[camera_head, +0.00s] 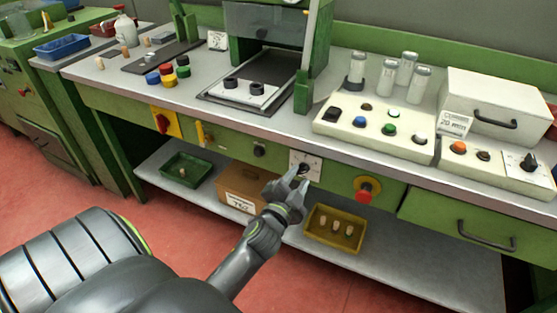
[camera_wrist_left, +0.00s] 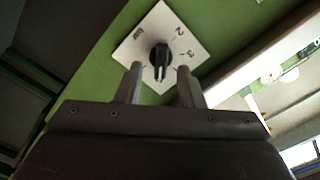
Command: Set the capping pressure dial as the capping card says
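A dial with a black knob on a square white plate (camera_head: 314,164) sits on the bench's green front. In the left wrist view the knob (camera_wrist_left: 160,57) shows between my fingertips, with marks like 2 and 3 on the plate (camera_wrist_left: 178,20). My left gripper (camera_head: 297,183) is open, its fingers on either side of the knob; they look apart from it. The knob's pointer is unclear. A small white card (camera_head: 217,41) stands by the press; its print is too small to read. Another card (camera_head: 454,123) leans at the white box. My right gripper is out of view.
A red knob on yellow (camera_head: 367,190) is right of the dial, a black knob (camera_head: 260,150) left. Below are a yellow tray (camera_head: 322,243), a cardboard box (camera_head: 240,187) and a green tray (camera_head: 186,170). A button panel (camera_head: 375,128) stands on the bench above.

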